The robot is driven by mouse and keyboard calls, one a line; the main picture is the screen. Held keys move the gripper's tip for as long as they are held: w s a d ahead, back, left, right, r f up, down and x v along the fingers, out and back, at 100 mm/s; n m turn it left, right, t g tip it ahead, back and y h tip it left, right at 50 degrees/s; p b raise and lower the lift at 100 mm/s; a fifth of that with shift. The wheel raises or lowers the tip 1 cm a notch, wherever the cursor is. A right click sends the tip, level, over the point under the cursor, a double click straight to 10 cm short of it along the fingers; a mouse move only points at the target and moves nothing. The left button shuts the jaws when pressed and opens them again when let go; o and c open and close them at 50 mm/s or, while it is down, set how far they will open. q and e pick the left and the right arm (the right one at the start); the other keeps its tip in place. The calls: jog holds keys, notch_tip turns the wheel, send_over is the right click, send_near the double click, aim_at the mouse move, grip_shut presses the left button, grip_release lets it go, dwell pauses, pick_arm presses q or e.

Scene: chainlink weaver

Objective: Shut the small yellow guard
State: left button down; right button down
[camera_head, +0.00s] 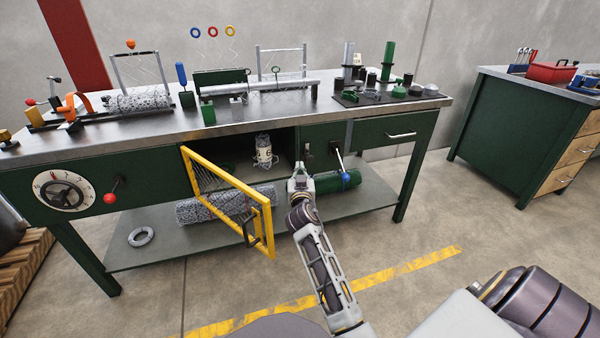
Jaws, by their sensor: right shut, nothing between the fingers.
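The small yellow guard (225,174) is a yellow-framed mesh door on the front of the green bench. It stands wide open, swung out toward me from its left edge, with a dark handle (250,232) near its free end. The bench opening (284,147) behind it is uncovered. My right gripper (298,170) is shut and empty. It is in front of the right part of the opening, to the right of the guard's free edge and apart from it. My left gripper is out of view.
A white spool (263,150) stands inside the opening. A lever with a blue knob (345,176) is right of my gripper, and a red-knobbed lever (110,198) is at left. Rolls of mesh (215,206) lie on the lower shelf. The floor in front is clear.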

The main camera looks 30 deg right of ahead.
dwell(0.4)
dwell(0.8)
notch_tip(320, 180, up, 10)
dwell(0.9)
dwell(0.4)
